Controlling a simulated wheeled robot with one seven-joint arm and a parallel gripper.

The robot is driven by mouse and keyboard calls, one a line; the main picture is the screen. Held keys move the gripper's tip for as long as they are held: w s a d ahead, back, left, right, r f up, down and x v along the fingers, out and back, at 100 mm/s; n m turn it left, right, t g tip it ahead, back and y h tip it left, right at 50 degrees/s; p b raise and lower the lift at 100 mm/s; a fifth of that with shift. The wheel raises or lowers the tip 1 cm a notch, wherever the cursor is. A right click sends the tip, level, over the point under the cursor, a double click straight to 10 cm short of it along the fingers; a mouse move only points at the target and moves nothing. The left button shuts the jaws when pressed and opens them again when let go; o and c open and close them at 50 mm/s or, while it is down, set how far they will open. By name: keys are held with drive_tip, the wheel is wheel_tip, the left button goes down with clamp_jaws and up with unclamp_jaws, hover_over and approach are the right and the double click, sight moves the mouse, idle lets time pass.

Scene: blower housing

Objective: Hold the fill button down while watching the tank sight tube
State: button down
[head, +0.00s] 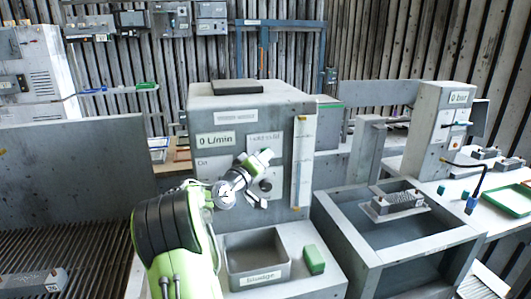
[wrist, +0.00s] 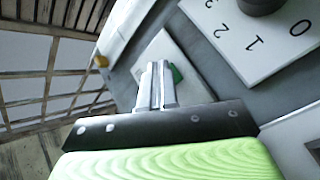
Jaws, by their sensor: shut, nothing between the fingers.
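The grey cabinet (head: 225,100) stands mid-picture in the head view, with a "0 L/min" display (head: 215,140). The tall pale sight tube strip (head: 303,165) runs down its right front; I cannot read a level. In the wrist view, a green button (wrist: 176,74) sits on a pale plate (wrist: 168,48), partly hidden behind my fingers. My gripper (wrist: 155,66) is shut and empty, its tips over that plate close to the button. I cannot tell whether they touch it. In the head view, my arm hides the button.
A dark knob (wrist: 258,5) sits on a plate numbered 0 to 3, beside my fingers. A grey bin labelled "Sludge" (head: 258,278) and a green block (head: 314,260) are below the panel. An open grey tank (head: 345,225) stands right; a "0 bar" cabinet (head: 430,125) is behind.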

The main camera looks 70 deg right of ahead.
drive_tip(key=shift+a, duration=0.1)
drive_tip(key=shift+s+a+b, duration=0.35)
drive_tip(key=shift+a+b, duration=0.25)
drive_tip(key=shift+s+a+b, duration=0.45)
drive_tip(key=shift+a+b, duration=0.05)
drive_tip(key=shift+a, duration=0.2)
drive_tip(key=shift+s+a+b, duration=0.4)
drive_tip(key=shift+a+b, duration=0.15)
drive_tip(key=shift+a, duration=0.2)
drive_tip(key=shift+s+a+b, duration=0.45)
drive_tip(key=shift+a+b, duration=0.05)
drive_tip(key=shift+a, duration=0.2)
